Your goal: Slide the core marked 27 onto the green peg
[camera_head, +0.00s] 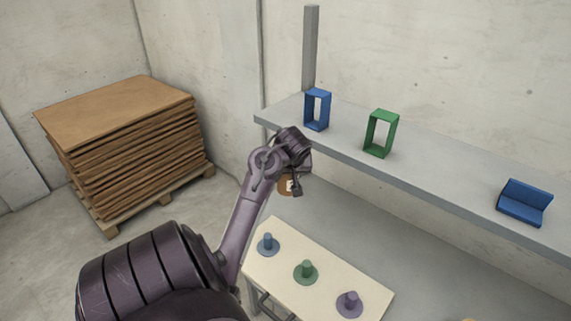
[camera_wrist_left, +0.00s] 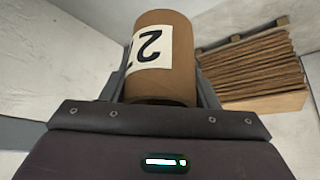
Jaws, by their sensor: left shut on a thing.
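My left gripper (camera_wrist_left: 163,85) is shut on a brown cardboard core (camera_wrist_left: 165,80). The core carries a white label with an upside-down 2 and part of a second digit; the rest of the number is hidden. In the head view the core (camera_head: 285,186) shows partly behind my left gripper (camera_head: 296,188), held in the air beyond and above the small table. The green peg (camera_head: 306,270) stands upright and bare on its round base, in the middle of the table. My right gripper is not in view.
The pale table (camera_head: 335,272) also bears a blue peg (camera_head: 268,243) and a purple peg (camera_head: 349,302). A grey shelf (camera_head: 440,183) behind holds a blue frame (camera_head: 318,110), a green frame (camera_head: 380,133) and a blue angled piece (camera_head: 524,203). A pallet of brown sheets (camera_head: 130,145) stands left.

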